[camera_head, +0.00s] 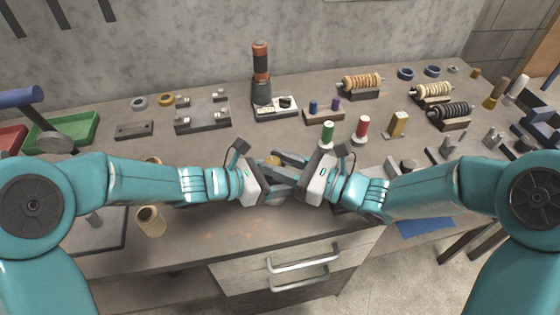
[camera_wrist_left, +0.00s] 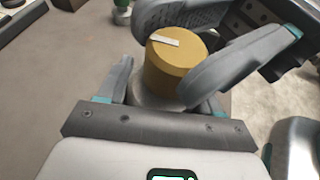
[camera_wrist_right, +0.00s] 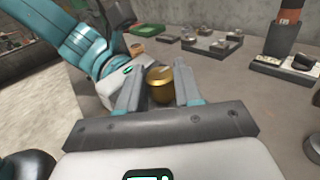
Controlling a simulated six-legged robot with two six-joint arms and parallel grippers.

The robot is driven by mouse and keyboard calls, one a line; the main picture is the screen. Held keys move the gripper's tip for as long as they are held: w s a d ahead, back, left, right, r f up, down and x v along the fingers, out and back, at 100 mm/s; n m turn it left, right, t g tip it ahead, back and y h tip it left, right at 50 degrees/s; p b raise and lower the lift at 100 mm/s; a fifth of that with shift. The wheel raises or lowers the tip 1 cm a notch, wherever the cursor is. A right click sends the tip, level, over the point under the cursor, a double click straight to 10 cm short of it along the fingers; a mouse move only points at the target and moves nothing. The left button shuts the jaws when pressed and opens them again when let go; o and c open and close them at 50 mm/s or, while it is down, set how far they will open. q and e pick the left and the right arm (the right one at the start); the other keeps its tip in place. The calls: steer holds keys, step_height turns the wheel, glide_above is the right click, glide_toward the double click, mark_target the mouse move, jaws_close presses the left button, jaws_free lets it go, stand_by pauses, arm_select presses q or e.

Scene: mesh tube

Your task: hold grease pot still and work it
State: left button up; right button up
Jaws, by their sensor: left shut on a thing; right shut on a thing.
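The grease pot has a gold-brown lid with a pale mark on top and a grey body below. Its lid shows in the left wrist view (camera_wrist_left: 176,60), in the right wrist view (camera_wrist_right: 160,80), and only slightly in the head view (camera_head: 273,160). My left gripper (camera_head: 274,183) is shut on the grey body, low down. My right gripper (camera_head: 285,165) comes from the other side, its fingers shut around the lid above the left fingers. The pot looks upright at the bench's front middle. Its lower body is mostly hidden by the fingers.
A green-topped spool (camera_head: 327,134) and a red-topped spool (camera_head: 362,129) stand just behind my right gripper. A tan tube (camera_head: 150,221) stands at the front left. Coil holders and small parts fill the right. The bench's front edge is close, above a drawer (camera_head: 300,262).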

steer(key=shift+r, duration=0.1)
stand_by(0.3)
steer(key=o, duration=1)
steer(key=shift+o, duration=0.2)
steer(key=v, duration=1.2)
steer(key=shift+s, duration=0.15)
